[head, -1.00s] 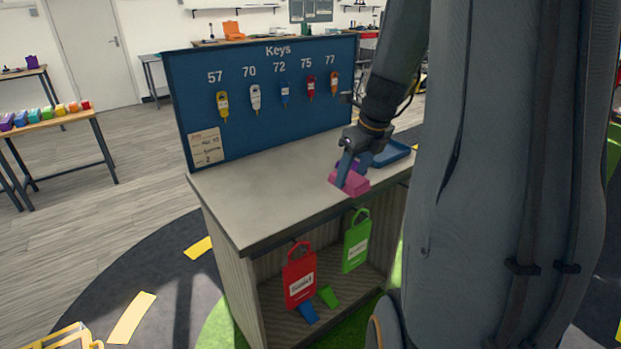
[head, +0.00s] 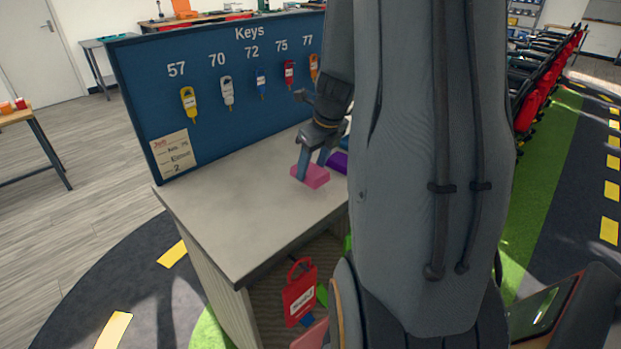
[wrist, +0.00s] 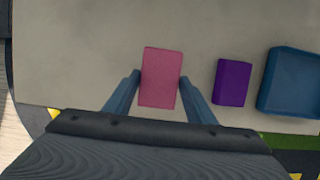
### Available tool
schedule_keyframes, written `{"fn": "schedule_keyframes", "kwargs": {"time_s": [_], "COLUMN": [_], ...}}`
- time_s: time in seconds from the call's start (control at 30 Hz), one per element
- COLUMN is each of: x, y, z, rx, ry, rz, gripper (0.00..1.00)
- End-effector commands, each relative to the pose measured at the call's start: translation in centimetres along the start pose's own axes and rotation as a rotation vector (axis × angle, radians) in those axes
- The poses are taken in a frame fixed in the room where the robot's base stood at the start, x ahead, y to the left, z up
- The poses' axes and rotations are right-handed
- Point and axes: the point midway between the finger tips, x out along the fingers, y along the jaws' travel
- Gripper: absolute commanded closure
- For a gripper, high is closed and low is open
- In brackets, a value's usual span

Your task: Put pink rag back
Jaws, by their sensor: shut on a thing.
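The pink rag (head: 316,177) is a folded block on the grey counter top of the key stand. In the wrist view the pink rag (wrist: 162,78) lies between the two fingers of my gripper (wrist: 160,88). In the head view my gripper (head: 313,168) points down at the counter and is shut on the rag. I cannot tell whether the rag touches the counter or is slightly raised. My arm hides the right part of the counter in the head view.
A purple block (wrist: 232,82) lies right of the rag, beside a blue tray (wrist: 290,82). The Keys board (head: 235,95) stands along the counter's back. The counter's left part (head: 225,215) is clear. A red tag (head: 299,292) hangs below the front edge.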

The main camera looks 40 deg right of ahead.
Motion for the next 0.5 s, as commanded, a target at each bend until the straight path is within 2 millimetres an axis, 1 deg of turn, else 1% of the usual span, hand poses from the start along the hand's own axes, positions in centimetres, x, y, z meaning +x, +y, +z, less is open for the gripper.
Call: {"fn": "schedule_keyframes", "kwargs": {"time_s": [0.13, 0.3, 0.4, 0.5], "x": [1.4, 3.6, 4.0, 4.0], "y": [0.1, 0.2, 0.1, 0.1], "z": [-0.4, -1.1, -1.2, -1.1], "rx": [-0.001, -0.002, -0.004, -0.004], "ry": [0.002, 0.002, 0.0, 0.0], "rz": [0.002, 0.002, 0.0, 0.0], "gripper": [0.68, 0.68, 0.68, 0.68]}}
